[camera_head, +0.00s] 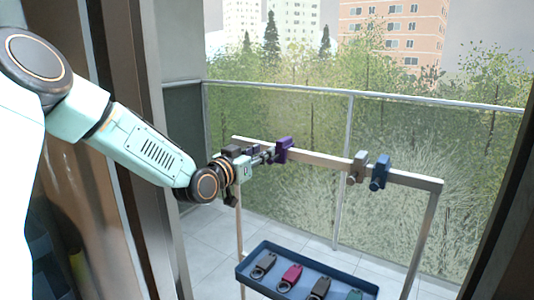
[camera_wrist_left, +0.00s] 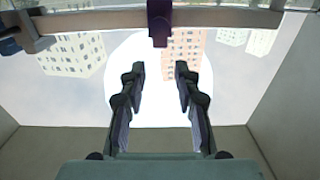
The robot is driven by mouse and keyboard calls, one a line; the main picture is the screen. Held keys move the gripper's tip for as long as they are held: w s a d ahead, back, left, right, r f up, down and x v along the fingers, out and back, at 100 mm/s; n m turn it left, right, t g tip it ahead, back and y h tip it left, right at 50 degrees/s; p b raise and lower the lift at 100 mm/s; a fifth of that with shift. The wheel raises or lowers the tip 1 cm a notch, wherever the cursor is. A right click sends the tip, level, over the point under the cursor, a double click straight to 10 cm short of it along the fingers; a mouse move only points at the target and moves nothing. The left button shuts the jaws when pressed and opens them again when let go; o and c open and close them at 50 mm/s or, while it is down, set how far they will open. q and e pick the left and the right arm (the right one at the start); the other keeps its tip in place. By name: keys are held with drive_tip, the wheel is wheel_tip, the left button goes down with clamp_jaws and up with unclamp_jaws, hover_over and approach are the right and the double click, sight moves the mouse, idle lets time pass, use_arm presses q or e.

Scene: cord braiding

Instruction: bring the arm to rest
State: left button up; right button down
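My left arm comes in from the left, and its left gripper (camera_head: 268,157) is at the left part of the frame's top bar, close to a purple clip (camera_head: 283,150). In the left wrist view the left gripper (camera_wrist_left: 160,72) has its two fingers apart with nothing between them. The purple clip (camera_wrist_left: 159,22) hangs on the bar (camera_wrist_left: 215,17) beyond the fingertips, lined up with the gap and apart from both fingers. My right gripper shows in neither view. No cord can be made out.
A glass balcony railing (camera_head: 350,97) stands behind. A brown door frame (camera_head: 140,220) is close to my arm.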

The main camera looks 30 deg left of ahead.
use_arm(q)
drive_tip(key=shift+s, duration=0.1)
drive_tip(key=s+d+f+n+g, duration=0.1)
drive_tip(key=s+d+f+g, duration=0.3)
drive_tip(key=f, duration=0.5)
drive_tip(key=s+d+f+n+g+b, duration=0.1)
drive_tip(key=s+d+f+g, duration=0.1)
drive_tip(key=s+d+f, duration=0.5)
drive_tip(key=s+d+f+n+g, duration=0.1)
drive_tip(key=s+f+g, duration=0.3)
drive_tip(key=f, duration=0.7)
drive_tip(key=s+d+f+g, duration=0.1)
drive_tip(key=s+f, duration=0.4)
drive_tip(key=s, duration=0.5)
drive_tip(key=s+d+f+m+g+b, duration=0.1)
drive_tip(key=s+f+g, duration=0.3)
drive_tip(key=s, duration=0.6)
drive_tip(key=s+d+f+m+g, duration=0.1)
drive_tip(key=s+d+f+g, duration=0.1)
drive_tip(key=s+f, duration=0.4)
drive_tip(key=s+g, duration=0.1)
drive_tip(key=s, duration=0.3)
drive_tip(key=shift+s+d+f+y, duration=0.15)
drive_tip(key=shift+d+f+y, duration=0.05)
drive_tip(key=shift+f+y, duration=0.1)
